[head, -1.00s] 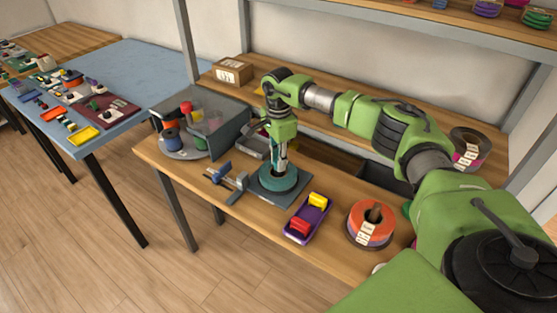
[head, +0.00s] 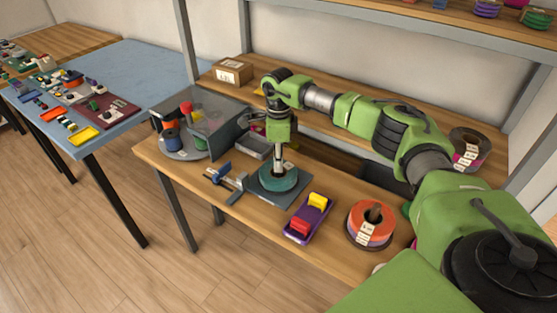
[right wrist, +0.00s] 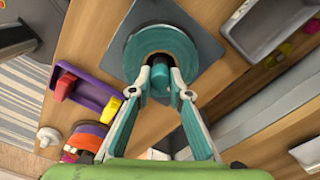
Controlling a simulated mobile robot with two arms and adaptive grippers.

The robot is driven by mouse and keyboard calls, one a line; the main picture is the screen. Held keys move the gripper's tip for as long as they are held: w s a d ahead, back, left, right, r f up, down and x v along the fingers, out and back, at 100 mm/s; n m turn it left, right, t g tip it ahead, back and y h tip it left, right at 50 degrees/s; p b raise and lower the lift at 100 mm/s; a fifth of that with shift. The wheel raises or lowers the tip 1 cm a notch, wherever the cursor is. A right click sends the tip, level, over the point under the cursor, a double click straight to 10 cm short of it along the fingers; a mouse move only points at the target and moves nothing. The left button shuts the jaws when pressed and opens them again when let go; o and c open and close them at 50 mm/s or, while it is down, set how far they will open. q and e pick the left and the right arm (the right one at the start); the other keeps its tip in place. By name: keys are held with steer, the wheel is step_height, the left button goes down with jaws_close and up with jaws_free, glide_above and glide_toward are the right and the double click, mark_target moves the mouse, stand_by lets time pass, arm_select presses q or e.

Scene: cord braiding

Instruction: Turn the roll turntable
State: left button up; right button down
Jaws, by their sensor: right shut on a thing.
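A teal round turntable (head: 280,186) lies on a grey square plate (head: 286,199) near the front edge of the wooden table. In the right wrist view the teal disc (right wrist: 160,36) shows as a thick ring around a dark recess. A teal knob (right wrist: 161,74) stands at its centre. My right gripper (head: 278,168) points straight down over the disc. In the right wrist view its fingers (right wrist: 164,90) are shut on the knob from both sides. My left gripper is not in view.
A purple tray (head: 296,236) with red and yellow pieces and an orange roll (head: 370,222) lie to the right. A small clamp (head: 226,181) and a clear-covered stand with spools (head: 172,140) are to the left. A cardboard box (head: 232,71) stands behind.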

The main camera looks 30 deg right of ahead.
steer(key=shift+r+m+p, duration=0.15)
steer(key=shift+m+p, duration=0.2)
steer(key=shift+m, duration=3.05)
steer(key=shift+w+m+p, duration=0.1)
steer(key=shift+m+p, duration=0.55)
steer(key=shift+m, duration=2.75)
steer(key=shift+m+p, duration=0.7)
steer(key=shift+m, duration=1.9)
steer(key=shift+m+p, duration=0.8)
steer(key=shift+m, duration=1.6)
steer(key=shift+m, duration=0.5)
steer(key=c, duration=1.9)
jaws_free()
steer(key=shift+a, duration=0.1)
